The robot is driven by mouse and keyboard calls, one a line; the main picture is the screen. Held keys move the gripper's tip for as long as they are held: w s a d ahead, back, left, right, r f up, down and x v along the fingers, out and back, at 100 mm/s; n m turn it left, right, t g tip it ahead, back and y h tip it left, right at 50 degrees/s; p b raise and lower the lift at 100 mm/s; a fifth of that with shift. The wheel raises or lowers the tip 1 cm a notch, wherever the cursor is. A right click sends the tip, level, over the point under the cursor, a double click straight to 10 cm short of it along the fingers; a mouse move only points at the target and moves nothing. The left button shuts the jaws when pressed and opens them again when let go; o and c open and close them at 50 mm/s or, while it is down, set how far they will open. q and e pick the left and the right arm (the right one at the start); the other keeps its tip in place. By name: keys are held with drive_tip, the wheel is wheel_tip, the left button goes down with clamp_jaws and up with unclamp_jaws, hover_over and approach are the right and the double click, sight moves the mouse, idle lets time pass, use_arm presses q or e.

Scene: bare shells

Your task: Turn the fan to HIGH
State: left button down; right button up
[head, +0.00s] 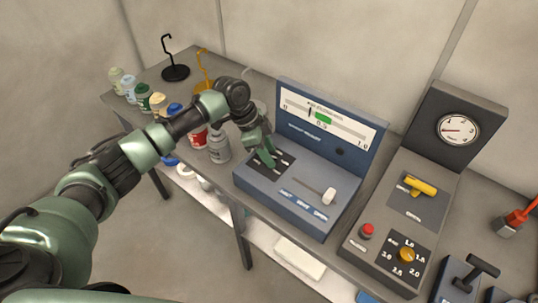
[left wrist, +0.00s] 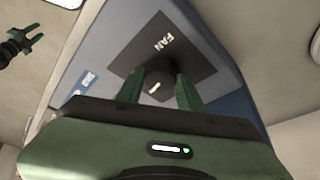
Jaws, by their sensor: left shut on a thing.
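The blue console (head: 290,205) stands on the bench with a dark plate (head: 283,172) at its left. In the left wrist view this plate (left wrist: 195,58) bears the word FAN and a dark round knob (left wrist: 154,84) with a short white mark. My left gripper (head: 267,160) reaches down onto the plate from the left. In the left wrist view its two green fingers (left wrist: 160,92) sit on either side of the knob, shut on it. Position labels around the knob are not readable. My right gripper (left wrist: 35,44) shows small at the left edge there, fingers apart and empty.
The console's upright panel (head: 325,118) has a scale with a green band. A white-handled slider (head: 328,196) lies right of the plate. A grey console (head: 385,235) with a yellow handle stands further right. Jars (head: 218,148) and hooked stands (head: 175,70) crowd the left.

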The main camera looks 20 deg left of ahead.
use_arm(q)
drive_tip(key=m+g+b, duration=0.1)
drive_tip(key=m, duration=0.1)
drive_tip(key=m+g+b, duration=0.1)
drive_tip(key=m+b, duration=0.1)
drive_tip(key=m, duration=0.1)
drive_tip(key=shift+w+f+b, duration=0.1)
drive_tip(key=shift+w+b, duration=0.1)
drive_tip(key=shift+b, duration=0.1)
drive_tip(key=shift+m+g+b, duration=0.6)
drive_tip(key=shift+m+b, duration=0.35)
drive_tip(key=shift+m, duration=0.75)
drive_tip(key=shift+y, duration=0.3)
drive_tip(key=c, duration=0.9)
unclamp_jaws()
drive_tip(key=shift+r, duration=0.2)
drive_tip(key=b+v, duration=0.2)
drive_tip(key=v, duration=0.5)
drive_tip(key=shift+w+a+r, duration=0.1)
drive_tip(key=shift+w+r, duration=0.05)
drive_tip(key=shift+r, duration=0.1)
